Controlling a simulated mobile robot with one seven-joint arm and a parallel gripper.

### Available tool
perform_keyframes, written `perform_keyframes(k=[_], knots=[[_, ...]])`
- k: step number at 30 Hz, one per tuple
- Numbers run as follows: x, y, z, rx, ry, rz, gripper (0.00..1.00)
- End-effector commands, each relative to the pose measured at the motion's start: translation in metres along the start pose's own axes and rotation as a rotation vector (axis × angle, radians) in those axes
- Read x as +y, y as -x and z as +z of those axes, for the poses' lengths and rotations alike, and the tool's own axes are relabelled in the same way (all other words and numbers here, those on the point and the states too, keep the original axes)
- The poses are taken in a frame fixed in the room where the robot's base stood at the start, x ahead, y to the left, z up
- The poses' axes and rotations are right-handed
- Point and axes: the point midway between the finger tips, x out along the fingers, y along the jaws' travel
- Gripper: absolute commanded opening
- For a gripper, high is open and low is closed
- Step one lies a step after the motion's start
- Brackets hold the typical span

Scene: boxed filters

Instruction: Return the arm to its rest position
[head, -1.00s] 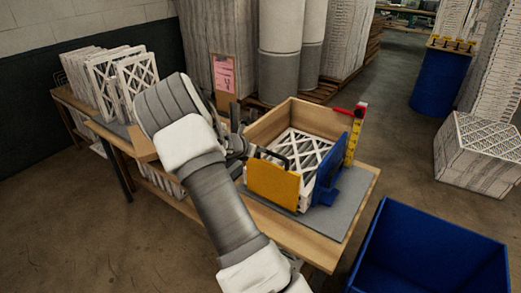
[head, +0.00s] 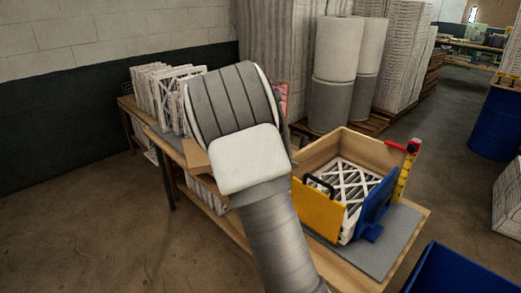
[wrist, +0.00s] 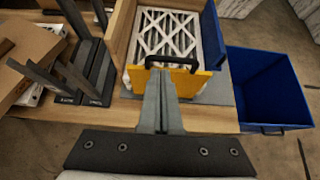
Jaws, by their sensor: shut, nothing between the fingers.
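My gripper (wrist: 160,103) shows in the wrist view with its two fingers together and nothing between them. Its fingertips appear in front of the yellow panel of the box; I cannot tell the exact gap. In the head view my arm rises through the middle and hides the gripper. A wooden box (head: 322,152) stands on the workbench (head: 412,232), with white pleated filters (head: 355,182) inside. The yellow panel (head: 316,211) with a black handle closes its near side, and a blue panel (head: 373,207) stands at its right.
A row of white filters (head: 150,88) stands at the bench's left end. Cardboard (wrist: 28,48) and dark upright dividers (wrist: 92,75) are left of my gripper. A blue bin (wrist: 262,85) stands on the floor to the right. A red and yellow gauge (head: 402,172) rises beside the box.

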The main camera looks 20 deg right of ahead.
Motion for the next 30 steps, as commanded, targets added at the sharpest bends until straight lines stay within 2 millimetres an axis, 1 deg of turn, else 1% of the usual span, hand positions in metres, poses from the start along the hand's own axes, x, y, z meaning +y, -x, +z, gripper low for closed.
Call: perform_keyframes(k=[4,6,8,11,14,20,21,26,30], knots=[[0.0,0.001,0.0,0.002,-0.004,0.0,0.0],[-0.003,0.005,0.002,0.01,-0.033,-0.001,0.0],[-0.007,0.011,0.003,0.026,-0.086,-0.002,0.0],[-0.02,0.03,0.006,0.075,-0.235,-0.009,0.0],[-0.037,0.057,0.006,0.145,-0.434,-0.022,0.0],[-0.072,0.114,-0.001,0.297,-0.817,-0.064,0.0],[-0.079,0.126,-0.003,0.329,-0.889,-0.073,0.0],[-0.105,0.173,-0.015,0.454,-1.16,-0.124,0.0],[-0.129,0.213,-0.03,0.566,-1.374,-0.18,0.0]])
